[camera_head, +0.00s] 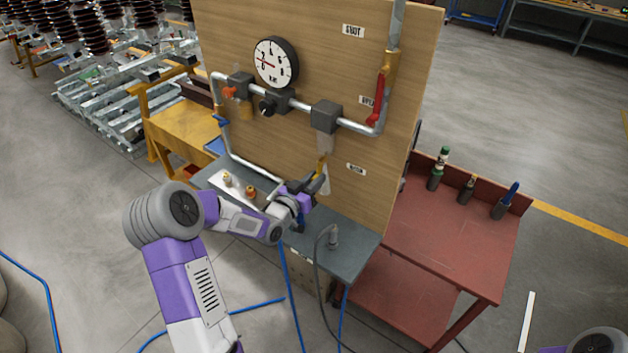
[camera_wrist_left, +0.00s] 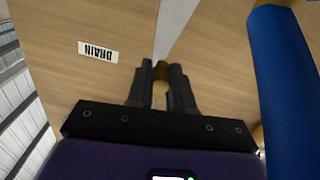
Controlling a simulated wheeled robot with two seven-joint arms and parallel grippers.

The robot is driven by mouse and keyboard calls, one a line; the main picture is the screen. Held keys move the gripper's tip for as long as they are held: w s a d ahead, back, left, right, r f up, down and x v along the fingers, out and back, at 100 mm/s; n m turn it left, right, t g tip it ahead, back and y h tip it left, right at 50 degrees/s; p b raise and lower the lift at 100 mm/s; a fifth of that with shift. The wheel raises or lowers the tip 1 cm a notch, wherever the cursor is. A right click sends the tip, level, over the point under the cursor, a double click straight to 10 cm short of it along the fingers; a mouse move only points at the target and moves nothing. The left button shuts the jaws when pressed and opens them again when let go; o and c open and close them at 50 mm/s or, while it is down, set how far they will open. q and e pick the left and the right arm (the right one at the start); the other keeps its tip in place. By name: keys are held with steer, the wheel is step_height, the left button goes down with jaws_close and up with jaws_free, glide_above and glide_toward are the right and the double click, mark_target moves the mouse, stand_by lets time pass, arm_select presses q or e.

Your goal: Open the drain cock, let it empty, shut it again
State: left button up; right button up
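The drain cock (camera_head: 321,165) hangs below the pipe block on the wooden panel, with a small yellow handle. The DRAIN label (camera_head: 356,168) is to its right; it shows upside down in the left wrist view (camera_wrist_left: 98,51). My left gripper (camera_head: 318,182) is at the cock. In the left wrist view its dark fingers (camera_wrist_left: 162,80) lie close on both sides of a brass-yellow part and appear shut on it. The fingers partly hide the cock, so its handle angle is unclear. My right gripper is out of view; only a part of that arm shows at bottom right.
A pressure gauge (camera_head: 276,62), a red lever (camera_head: 379,98) and a blue lever (camera_head: 221,120) sit on the panel's pipework. A grey shelf (camera_head: 350,250) juts out below. A blue bar (camera_wrist_left: 283,90) is close to the wrist camera.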

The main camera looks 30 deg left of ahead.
arm_select(q)
jaws_close()
steer(key=shift+a, duration=0.1)
steer(key=shift+a+b, duration=0.1)
steer(key=shift+b, duration=0.25)
steer(key=shift+a+m+b, duration=0.2)
steer(key=shift+m+b, duration=0.3)
steer(key=a+r+m+b, duration=0.4)
steer(key=r+m+b, duration=0.1)
steer(key=m+b, duration=1)
steer(key=shift+w+r+m+b, duration=0.15)
steer(key=shift+r+m+b, duration=0.15)
steer(key=shift+m, duration=0.3)
